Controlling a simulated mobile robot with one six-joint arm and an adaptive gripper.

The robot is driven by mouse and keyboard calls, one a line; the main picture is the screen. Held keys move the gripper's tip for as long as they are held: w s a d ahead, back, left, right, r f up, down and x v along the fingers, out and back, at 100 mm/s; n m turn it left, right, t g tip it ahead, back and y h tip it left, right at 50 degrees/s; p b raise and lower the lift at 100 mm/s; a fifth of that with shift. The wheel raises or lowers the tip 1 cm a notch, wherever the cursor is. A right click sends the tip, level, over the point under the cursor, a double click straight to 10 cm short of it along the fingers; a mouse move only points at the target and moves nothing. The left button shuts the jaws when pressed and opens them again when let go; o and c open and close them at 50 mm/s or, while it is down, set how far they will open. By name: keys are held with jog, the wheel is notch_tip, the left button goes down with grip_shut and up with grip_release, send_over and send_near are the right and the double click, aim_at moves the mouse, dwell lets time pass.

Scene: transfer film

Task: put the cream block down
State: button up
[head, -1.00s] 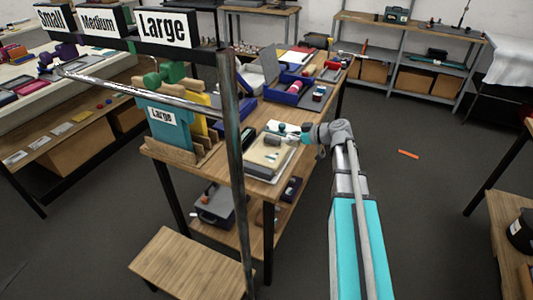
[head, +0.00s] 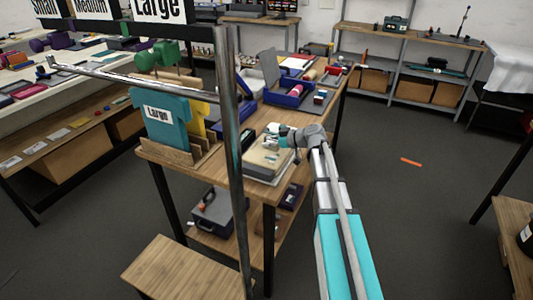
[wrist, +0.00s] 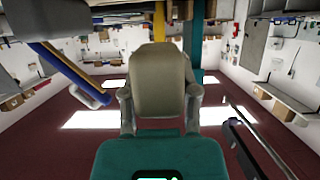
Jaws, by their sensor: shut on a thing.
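My gripper (head: 283,138) is at the front right part of the wooden table (head: 205,171), over a pale stack (head: 262,160) of flat things. In the wrist view my gripper (wrist: 160,100) is shut on the cream block (wrist: 158,75), which looks beige-grey, with one finger on each side. The block hides what lies straight beyond it. In the head view the gripper largely hides the block, and I cannot tell whether it touches the stack.
A metal post (head: 235,180) rises in front of the table. A blue box (head: 290,94) and small items lie farther back. Grey floor on the right is mostly clear.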

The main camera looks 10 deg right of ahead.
aim_at(267, 149)
dwell(0.3)
jog(key=shift+w+a+f+b, duration=0.15)
jog(key=shift+w+f+b, duration=0.05)
jog(key=shift+f+b, duration=0.25)
jog(key=shift+w+a+f+b, duration=0.1)
jog(key=shift+w+f+b, duration=0.05)
jog(key=shift+f+b, duration=1.4)
jog(key=shift+f, duration=0.1)
jog(key=o, duration=0.9)
